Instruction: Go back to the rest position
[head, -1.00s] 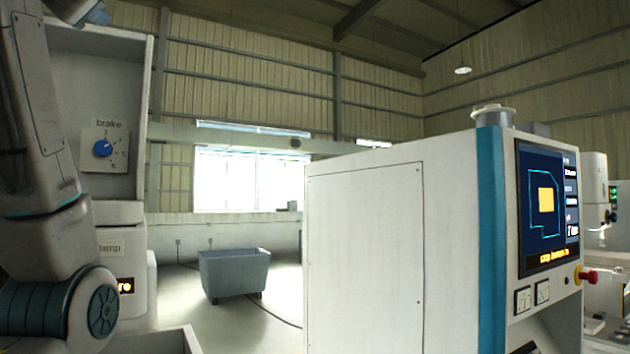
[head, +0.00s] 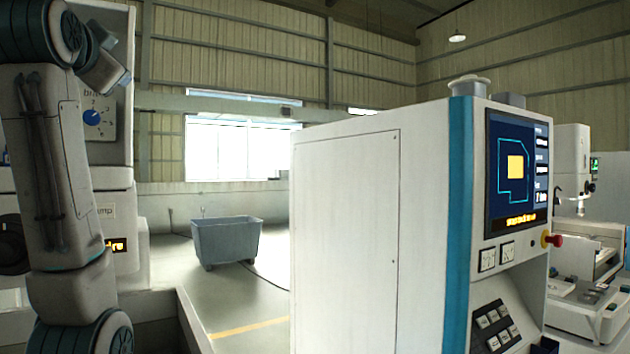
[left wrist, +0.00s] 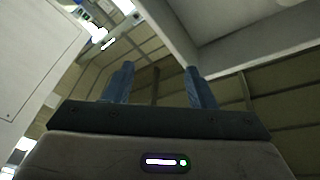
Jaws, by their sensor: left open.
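My left arm fills the left side of the head view, bent upward, in front of a pale machine panel. Part of its wrist end shows near the top left; its fingers cannot be made out there. In the left wrist view my left gripper (left wrist: 157,85) has its two bluish fingers wide apart with nothing between them. Behind them are the shed wall and roof. My right gripper is in neither view.
The pale panel has a blue brake knob (head: 92,117), partly beside my arm. A large white cabinet with a screen (head: 516,168) and a red knob (head: 553,240) stands at right. A grey bin (head: 226,241) stands on open floor (head: 240,300) between them.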

